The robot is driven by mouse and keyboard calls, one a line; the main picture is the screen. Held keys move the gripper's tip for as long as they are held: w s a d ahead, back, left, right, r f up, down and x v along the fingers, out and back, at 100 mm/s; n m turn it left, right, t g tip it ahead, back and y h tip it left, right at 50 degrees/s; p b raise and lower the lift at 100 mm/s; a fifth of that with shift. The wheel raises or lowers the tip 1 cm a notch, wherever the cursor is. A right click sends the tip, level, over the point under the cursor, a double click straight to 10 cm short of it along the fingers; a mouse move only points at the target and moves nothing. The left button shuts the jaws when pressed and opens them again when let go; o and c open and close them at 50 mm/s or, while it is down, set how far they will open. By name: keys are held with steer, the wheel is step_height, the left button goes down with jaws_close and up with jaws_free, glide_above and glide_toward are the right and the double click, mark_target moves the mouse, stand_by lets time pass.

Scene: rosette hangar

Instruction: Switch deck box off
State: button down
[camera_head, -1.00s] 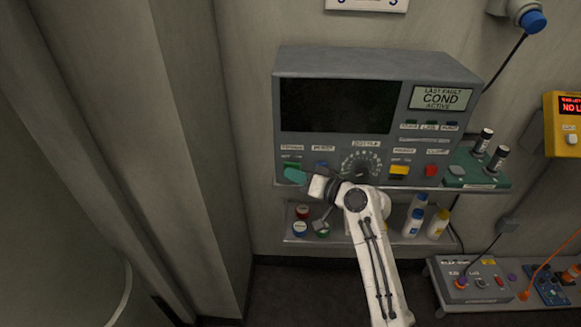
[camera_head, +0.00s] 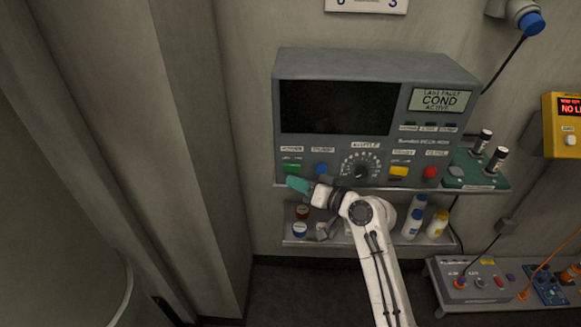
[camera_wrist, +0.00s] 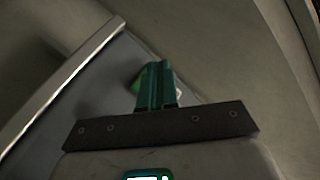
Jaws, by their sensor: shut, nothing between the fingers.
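The deck box is the grey console (camera_head: 455,78) on the upper wall shelf, with a dark blank screen (camera_head: 338,106) and a small display reading "LAST FAULT COND ACTIVE" (camera_head: 440,100). Its lower front has a green rocker switch (camera_head: 291,169) at the left, a blue button (camera_head: 321,169), a round dial (camera_head: 361,166), a yellow button (camera_head: 399,171) and a red button (camera_head: 430,172). My gripper (camera_head: 292,181) is shut and empty, its teal fingertips just below the green switch. In the wrist view the fingers (camera_wrist: 156,85) partly hide a green patch; contact cannot be told.
A lower shelf (camera_head: 300,240) holds small jars (camera_head: 300,229) and white bottles (camera_head: 413,222). A green holder (camera_head: 480,180) with two cylinders stands right of the console. A yellow wall unit (camera_head: 556,140) and a grey control box (camera_head: 475,283) are farther right.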

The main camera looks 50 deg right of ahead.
steer(key=shift+s+a, duration=1.2)
steer(key=s+a+f+n+g+y, duration=0.35)
steer(key=s+a+f+g, duration=0.35)
steer(key=a+f, duration=0.4)
steer(key=s+a+f+n+g+h, duration=0.1)
steer(key=s+g, duration=0.3)
steer(key=s, duration=0.4)
steer(key=s+a+f+n+g+h, duration=0.2)
steer(key=s+f+g+h, duration=0.1)
steer(key=s, duration=0.6)
steer(key=shift+a+f+g, duration=0.2)
steer(key=shift+f+g, duration=0.1)
steer(key=shift+g, duration=0.4)
steer(key=shift+a, duration=0.1)
